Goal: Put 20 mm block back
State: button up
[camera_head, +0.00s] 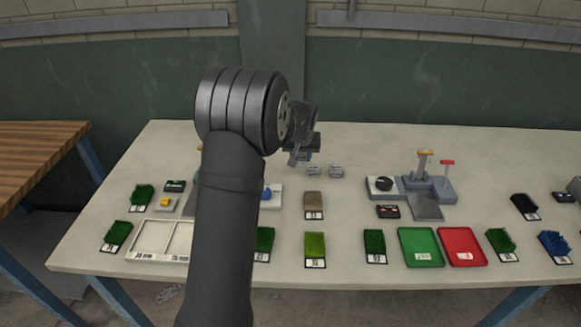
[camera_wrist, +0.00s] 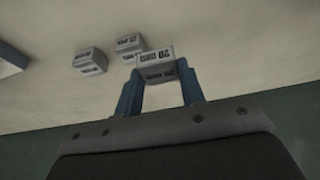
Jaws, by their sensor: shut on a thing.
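My gripper (camera_wrist: 158,80) is shut on a pale grey block (camera_wrist: 155,68) between its two blue fingers. The label on the block reads 20 mm, upside down in the wrist view. In the head view my gripper (camera_head: 300,158) is above the back middle of the table, and the held block is too small to make out clearly. Two similar grey blocks stand on the table, a left one (camera_head: 313,170) and a right one (camera_head: 336,170). They also show in the wrist view, one (camera_wrist: 90,62) apart from the other (camera_wrist: 130,45).
A white compartment tray (camera_head: 138,254) with mm labels lies front left, partly hidden behind my arm. Turf samples (camera_head: 315,245), a green tray (camera_head: 420,248), a red tray (camera_head: 462,247) and a grey test device (camera_head: 427,200) occupy the table (camera_head: 370,150). Its back strip is mostly clear.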

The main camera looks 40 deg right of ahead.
send_over(291, 171)
jog(key=a, duration=0.1)
jog(key=f, duration=0.1)
jog(key=s+f, duration=0.1)
jog(key=shift+f, duration=2.2)
jog(key=shift+f, duration=0.15)
jog(key=o, duration=1.2)
jog(key=shift+o, duration=0.2)
